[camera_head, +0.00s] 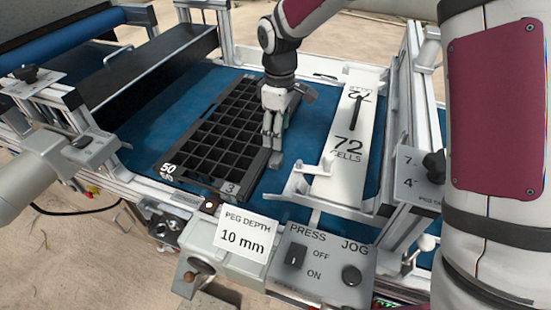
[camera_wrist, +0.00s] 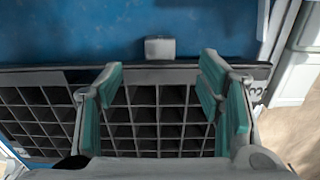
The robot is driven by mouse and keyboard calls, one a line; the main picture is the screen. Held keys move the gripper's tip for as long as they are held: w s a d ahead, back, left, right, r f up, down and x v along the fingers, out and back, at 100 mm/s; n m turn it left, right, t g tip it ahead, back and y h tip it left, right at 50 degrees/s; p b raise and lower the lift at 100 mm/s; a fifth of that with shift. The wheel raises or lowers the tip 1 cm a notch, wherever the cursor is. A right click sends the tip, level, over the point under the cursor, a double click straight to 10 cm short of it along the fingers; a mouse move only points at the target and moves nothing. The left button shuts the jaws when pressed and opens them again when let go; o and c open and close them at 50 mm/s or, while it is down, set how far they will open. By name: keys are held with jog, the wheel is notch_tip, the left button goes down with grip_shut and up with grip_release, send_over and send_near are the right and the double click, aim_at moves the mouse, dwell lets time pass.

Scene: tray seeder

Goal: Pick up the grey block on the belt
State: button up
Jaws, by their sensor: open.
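The grey block (camera_wrist: 160,48) lies on the blue belt (camera_wrist: 95,35), just beyond the edge of the black cell tray in the wrist view. In the head view the block (camera_head: 276,161) shows as a small grey shape beside the tray's right side, close below my fingers. My gripper (camera_head: 271,143) points down near that side of the tray. In the wrist view my gripper (camera_wrist: 160,72) is open and empty, with its teal-padded fingers over the tray and the block ahead, between their lines. I cannot tell the exact height of the fingertips.
The black cell tray (camera_wrist: 160,76), marked 50 and 3, lies on the belt beside the block. A white 72-cells plate (camera_head: 338,150) stands to the right, with a white bracket (camera_head: 312,183) near it. The control box (camera_head: 322,262) is in front. Bare belt surrounds the block's far side.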

aim_at(279, 158)
notch_tip(279, 158, down, 10)
jog(key=shift+f, duration=0.1)
dwell(0.4)
jog(key=c, duration=1.3)
